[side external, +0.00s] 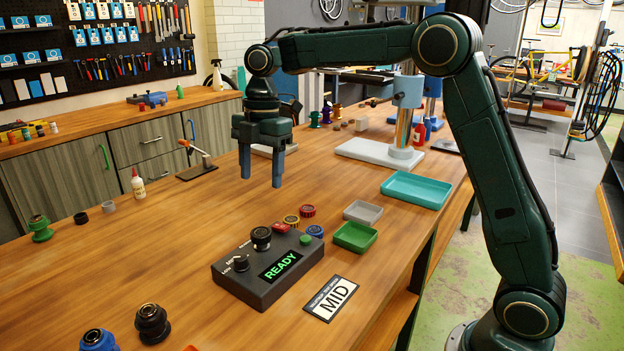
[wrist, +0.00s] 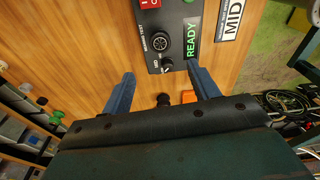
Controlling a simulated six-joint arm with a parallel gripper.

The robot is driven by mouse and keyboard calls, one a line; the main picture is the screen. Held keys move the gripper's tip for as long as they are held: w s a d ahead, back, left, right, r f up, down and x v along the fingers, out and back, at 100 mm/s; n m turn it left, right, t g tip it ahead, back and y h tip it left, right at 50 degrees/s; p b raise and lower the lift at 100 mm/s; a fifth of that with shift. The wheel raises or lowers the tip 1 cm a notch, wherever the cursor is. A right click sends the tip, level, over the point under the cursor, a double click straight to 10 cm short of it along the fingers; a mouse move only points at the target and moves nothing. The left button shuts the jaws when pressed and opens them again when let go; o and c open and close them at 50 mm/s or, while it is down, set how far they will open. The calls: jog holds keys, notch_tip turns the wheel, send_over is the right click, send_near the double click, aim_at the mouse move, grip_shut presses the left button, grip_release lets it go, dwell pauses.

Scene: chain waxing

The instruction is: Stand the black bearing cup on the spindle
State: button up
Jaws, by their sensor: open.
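A black bearing cup (side external: 152,323) stands upright on the table at the front left; it also shows small in the wrist view (wrist: 163,99). A dark box (side external: 267,274) with a green READY display carries a round black piece (side external: 261,238) with a paler ringed top, also seen in the wrist view (wrist: 160,41). I cannot tell whether this piece is the bare spindle seat or a cup standing on it. My gripper (side external: 262,182) points down, open and empty, high above the table behind the box. Its two blue fingers frame the wrist view (wrist: 163,88).
A blue cup (side external: 98,340) stands beside the black one. A green cup (side external: 40,228) and small rings are at the left. Coloured rings (side external: 307,211), a green tray (side external: 355,236), a grey tray (side external: 362,212) and a teal tray (side external: 416,189) lie right of the box. The table's middle left is clear.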

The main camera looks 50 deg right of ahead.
jog(key=shift+s+r, duration=0.1)
jog(key=s+r+m+t, duration=0.25)
jog(key=s+m, duration=0.25)
jog(key=s, duration=0.3)
jog(key=s+r+m+t, duration=0.1)
jog(key=s+r+m, duration=0.3)
jog(key=s, duration=0.5)
jog(key=s+d+f+m+t, duration=0.1)
jog(key=s+f+m, duration=0.2)
jog(key=s+m, duration=0.2)
jog(key=s+d+f+m+t+h, duration=0.1)
jog(key=s+d+f+m, duration=0.1)
jog(key=s+m, duration=0.3)
jog(key=s+f, duration=0.1)
jog(key=s, duration=0.2)
jog(key=shift+s+f, duration=0.2)
jog(key=shift+f, duration=0.1)
